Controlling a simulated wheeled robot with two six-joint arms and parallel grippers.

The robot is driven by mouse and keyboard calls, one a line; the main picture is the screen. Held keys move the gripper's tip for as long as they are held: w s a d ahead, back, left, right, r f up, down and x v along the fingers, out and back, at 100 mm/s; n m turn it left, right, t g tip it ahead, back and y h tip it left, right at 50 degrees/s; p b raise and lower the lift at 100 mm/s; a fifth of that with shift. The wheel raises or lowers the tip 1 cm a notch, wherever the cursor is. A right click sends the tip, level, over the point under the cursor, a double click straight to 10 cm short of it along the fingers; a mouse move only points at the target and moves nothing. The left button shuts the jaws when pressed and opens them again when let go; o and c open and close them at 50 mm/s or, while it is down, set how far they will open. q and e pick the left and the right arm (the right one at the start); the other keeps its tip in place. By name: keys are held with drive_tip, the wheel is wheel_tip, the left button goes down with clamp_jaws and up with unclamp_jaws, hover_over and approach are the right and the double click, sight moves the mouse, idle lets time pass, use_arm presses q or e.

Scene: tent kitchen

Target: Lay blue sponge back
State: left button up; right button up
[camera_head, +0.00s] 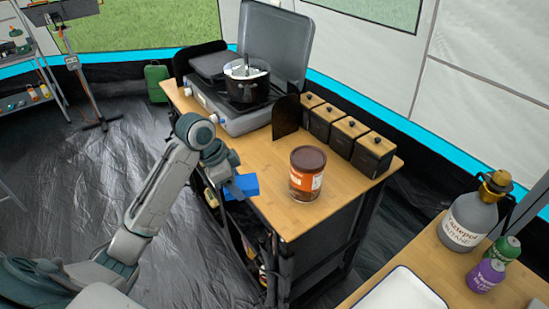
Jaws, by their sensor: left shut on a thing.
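The blue sponge (243,186) is in my left gripper (230,188) at the left front edge of the wooden kitchen table (255,220). The gripper is shut on it, and the fingers are partly hidden by the wrist. I cannot tell whether the sponge touches the tabletop or hangs above its edge. My right gripper does not show in the head view.
A brown-lidded jar (306,174) stands right of the sponge. Several black boxes with wooden lids (350,142) line the back edge. A stove (237,115) bears a black pot (247,85). A second table (470,300) holds a gas bottle (467,222) and white tray (402,290).

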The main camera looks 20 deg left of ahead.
use_arm(q)
drive_tip(key=p, duration=0.3)
hover_over(262, 166)
drive_tip(key=a, duration=0.1)
drive_tip(key=shift+s+f, duration=0.35)
drive_tip(key=shift+f, duration=0.25)
wheel_tip(262, 166, down, 3)
drive_tip(key=shift+r+p, duration=0.1)
drive_tip(key=shift+p, duration=0.8)
drive_tip(key=shift+f, duration=0.45)
drive_tip(key=shift+f, duration=0.1)
drive_tip(key=o, duration=1)
drive_tip(key=shift+c, duration=0.2)
